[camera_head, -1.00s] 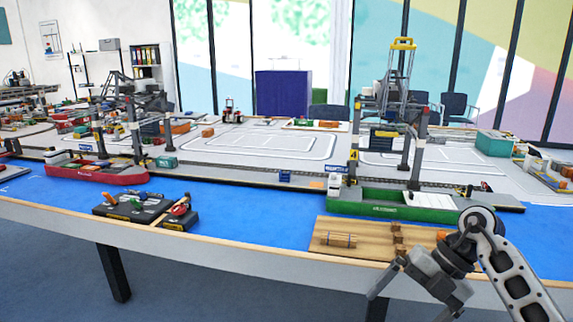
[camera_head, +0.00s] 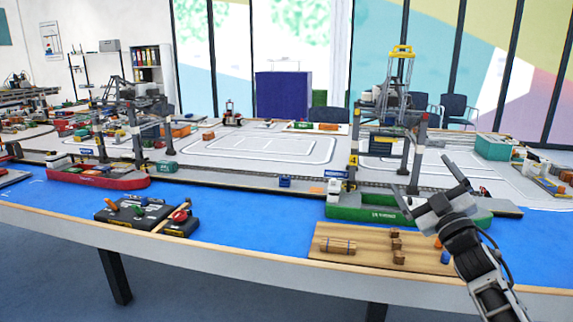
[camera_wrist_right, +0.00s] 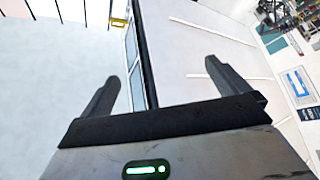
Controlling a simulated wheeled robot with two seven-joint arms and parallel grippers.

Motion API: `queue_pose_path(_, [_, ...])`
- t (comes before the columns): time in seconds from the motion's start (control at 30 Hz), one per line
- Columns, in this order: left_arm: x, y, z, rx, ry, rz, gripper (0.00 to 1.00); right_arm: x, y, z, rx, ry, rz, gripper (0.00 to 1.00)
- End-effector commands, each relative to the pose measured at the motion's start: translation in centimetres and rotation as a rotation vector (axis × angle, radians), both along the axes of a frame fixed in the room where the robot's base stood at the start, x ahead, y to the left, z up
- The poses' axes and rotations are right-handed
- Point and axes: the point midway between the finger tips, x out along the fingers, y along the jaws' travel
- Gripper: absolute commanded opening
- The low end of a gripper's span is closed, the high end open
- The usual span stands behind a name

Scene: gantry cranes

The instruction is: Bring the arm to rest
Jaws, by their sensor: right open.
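My right gripper (camera_head: 421,173) is raised at the right of the head view, in front of the green ship (camera_head: 370,213) and overlapping its right part. Its two fingers point up and away and stand well apart. In the right wrist view the open fingers (camera_wrist_right: 160,70) have nothing between them but the distant room. My right arm comes in from the lower right corner. My left gripper is not in view.
A wooden board (camera_head: 370,252) with small blocks lies at the table's front edge, below my right gripper. A yellow-topped gantry crane (camera_head: 414,150) stands behind the green ship. A red ship (camera_head: 100,181) and a black control box (camera_head: 130,216) are at left.

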Motion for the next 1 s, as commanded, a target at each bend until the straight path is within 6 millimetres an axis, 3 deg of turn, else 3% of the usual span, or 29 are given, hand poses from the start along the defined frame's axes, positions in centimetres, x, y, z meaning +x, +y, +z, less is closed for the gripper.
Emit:
queue_pose_path(0.1, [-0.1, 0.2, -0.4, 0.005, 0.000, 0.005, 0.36, 1.4, -3.4, -2.7, 0.171, 0.170, -0.128, 1.00])
queue_pose_path(0.3, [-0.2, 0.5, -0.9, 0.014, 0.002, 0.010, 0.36, 2.2, -5.7, -8.4, 0.363, 0.468, -0.228, 1.00])
queue_pose_path(0.4, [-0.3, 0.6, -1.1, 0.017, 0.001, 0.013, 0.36, 1.9, -5.6, -11.3, 0.431, 0.620, -0.241, 1.00])
queue_pose_path(0.57, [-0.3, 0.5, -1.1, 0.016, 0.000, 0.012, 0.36, -1.5, -2.2, -16.7, 0.410, 0.681, -0.195, 1.00])
queue_pose_path(0.77, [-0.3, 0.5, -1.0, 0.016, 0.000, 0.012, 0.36, -7.5, 2.4, -23.5, 0.412, 0.790, -0.133, 1.00])
queue_pose_path(0.87, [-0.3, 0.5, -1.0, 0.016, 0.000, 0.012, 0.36, -12.3, 5.4, -27.1, 0.426, 0.863, -0.092, 1.00])
queue_pose_path(1.0, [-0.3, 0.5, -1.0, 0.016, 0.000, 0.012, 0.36, -21.0, 9.7, -31.3, 0.472, 0.982, -0.034, 1.00])
